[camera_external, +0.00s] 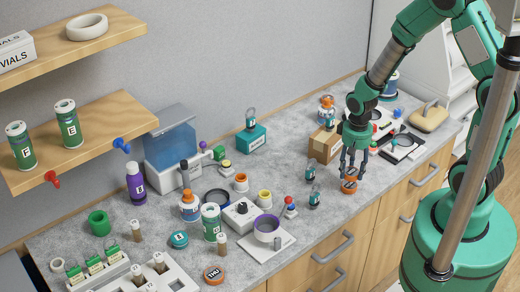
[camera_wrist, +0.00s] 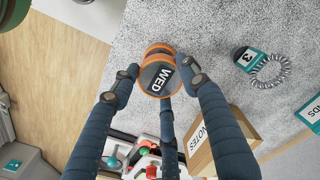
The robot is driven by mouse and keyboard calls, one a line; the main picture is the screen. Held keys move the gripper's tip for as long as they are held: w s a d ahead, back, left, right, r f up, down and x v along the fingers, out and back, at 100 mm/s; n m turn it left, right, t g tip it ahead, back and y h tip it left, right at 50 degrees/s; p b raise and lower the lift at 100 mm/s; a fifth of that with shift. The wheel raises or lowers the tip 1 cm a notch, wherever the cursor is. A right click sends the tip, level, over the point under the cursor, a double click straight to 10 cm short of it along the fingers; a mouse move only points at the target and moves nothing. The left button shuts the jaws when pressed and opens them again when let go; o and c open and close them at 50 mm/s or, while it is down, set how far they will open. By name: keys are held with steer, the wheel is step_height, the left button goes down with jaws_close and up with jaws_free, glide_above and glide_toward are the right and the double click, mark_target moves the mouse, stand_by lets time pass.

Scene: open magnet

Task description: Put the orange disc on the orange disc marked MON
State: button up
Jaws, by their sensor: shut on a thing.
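An orange-rimmed disc with a dark top marked WED (camera_wrist: 157,79) is between my gripper's fingers (camera_wrist: 160,88) in the wrist view. My gripper (camera_external: 351,168) is shut on this disc, pointing down near the counter's front edge in the external view. A second orange disc (camera_external: 349,186) is directly below the held one, on the counter; its rim (camera_wrist: 159,48) also shows behind the held disc in the wrist view. Its top marking is hidden, so I cannot read MON. I cannot tell whether the two discs touch. Another orange disc, marked THU (camera_external: 214,274), lies at the front left.
A cardboard box marked NOTES (camera_external: 324,146) stands close to my gripper, also in the wrist view (camera_wrist: 212,140). A teal tag marked 3 with a coil (camera_wrist: 252,60) lies nearby. Bottles, cups and a rack crowd the left counter. Shelves (camera_external: 85,35) hang upper left.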

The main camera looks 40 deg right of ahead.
mark_target(352, 171)
steer(key=shift+f, duration=1.7)
steer(key=shift+f, duration=0.1)
steer(key=o, duration=1.2)
steer(key=shift+c, duration=0.2)
step_height(352, 171, up, 12)
steer(key=shift+r+p, duration=0.15)
steer(key=shift+p, duration=0.2)
